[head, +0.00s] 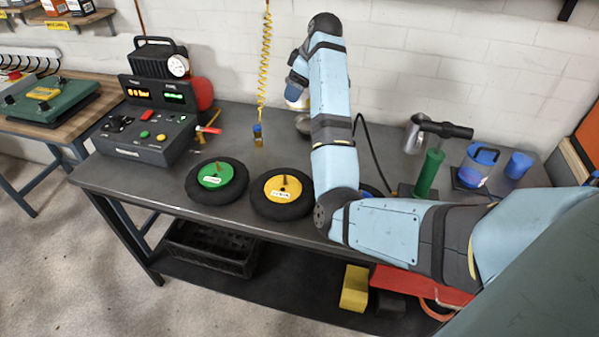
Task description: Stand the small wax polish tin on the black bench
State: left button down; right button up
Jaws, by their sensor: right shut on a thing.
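The black bench (130,185) has a dark grey-black top and runs across the middle of the head view. My right arm reaches over it from the right and bends up and back towards the wall. My right gripper (297,88) is near the bench's back, mostly hidden behind my forearm. It is shut on a small pale and yellow thing (293,103), which seems to be the wax polish tin. Only a sliver of it shows, so I cannot tell its tilt or whether it touches the bench. My left gripper is not in view.
Green (217,177) and yellow (283,188) discs in black rings lie at the bench's front. A control console (145,132) stands left. A yellow coiled hose (265,60) hangs behind.

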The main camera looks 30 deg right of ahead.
jog(key=shift+w+f, duration=0.15)
jog(key=shift+f, duration=0.25)
notch_tip(320, 180, down, 19)
jog(key=shift+f+b, duration=0.15)
jog(key=shift+b, duration=0.7)
jog(key=o, duration=1.1)
jog(key=shift+f, duration=0.1)
jog(key=shift+c, duration=0.2)
jog(key=p+v, duration=0.1)
jog(key=v, duration=1.1)
